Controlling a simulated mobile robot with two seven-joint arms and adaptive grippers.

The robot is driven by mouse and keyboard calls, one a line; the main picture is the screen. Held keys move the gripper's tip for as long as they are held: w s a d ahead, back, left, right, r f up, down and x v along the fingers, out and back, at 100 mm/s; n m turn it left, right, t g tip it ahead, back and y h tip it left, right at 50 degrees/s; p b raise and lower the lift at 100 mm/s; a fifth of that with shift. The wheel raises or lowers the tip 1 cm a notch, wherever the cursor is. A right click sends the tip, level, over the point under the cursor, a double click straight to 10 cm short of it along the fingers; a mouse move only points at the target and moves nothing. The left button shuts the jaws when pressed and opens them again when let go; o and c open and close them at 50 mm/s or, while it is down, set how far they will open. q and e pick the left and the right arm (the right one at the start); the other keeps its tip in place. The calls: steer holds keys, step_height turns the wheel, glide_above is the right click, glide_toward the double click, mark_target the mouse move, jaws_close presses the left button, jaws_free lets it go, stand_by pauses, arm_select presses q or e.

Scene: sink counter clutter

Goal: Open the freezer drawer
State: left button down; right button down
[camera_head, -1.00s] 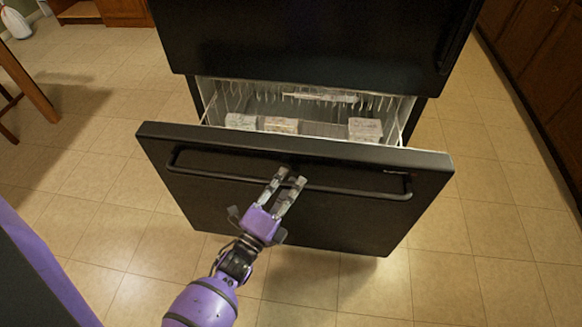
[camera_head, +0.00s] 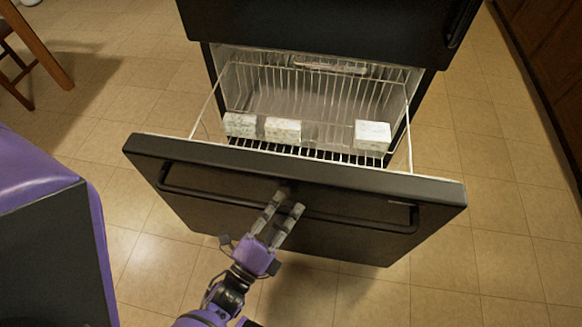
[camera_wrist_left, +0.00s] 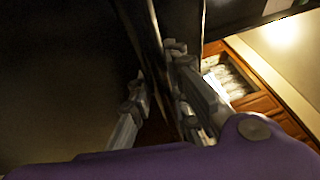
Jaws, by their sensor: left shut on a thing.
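The black freezer drawer (camera_head: 400,239) stands well out from the fridge (camera_head: 310,18) in the head view, its wire basket (camera_head: 270,76) showing behind the front. A long black bar handle (camera_head: 352,219) runs across the drawer front. My left gripper (camera_head: 284,201) is at the middle of this handle, its fingers shut on the bar. In the left wrist view the two fingers (camera_wrist_left: 161,92) stand on either side of a dark, blurred strip, likely the handle. My right gripper is not in view.
White boxes (camera_head: 372,135) sit in the basket. A wooden chair (camera_head: 42,62) is at the upper left and brown cabinets (camera_head: 548,50) line the right. The tiled floor (camera_head: 505,225) beside the drawer is clear.

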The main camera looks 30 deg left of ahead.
arm_select(q)
steer(key=shift+s+f, duration=0.1)
steer(key=c, duration=1.6)
jaws_free()
steer(key=shift+c, duration=0.2)
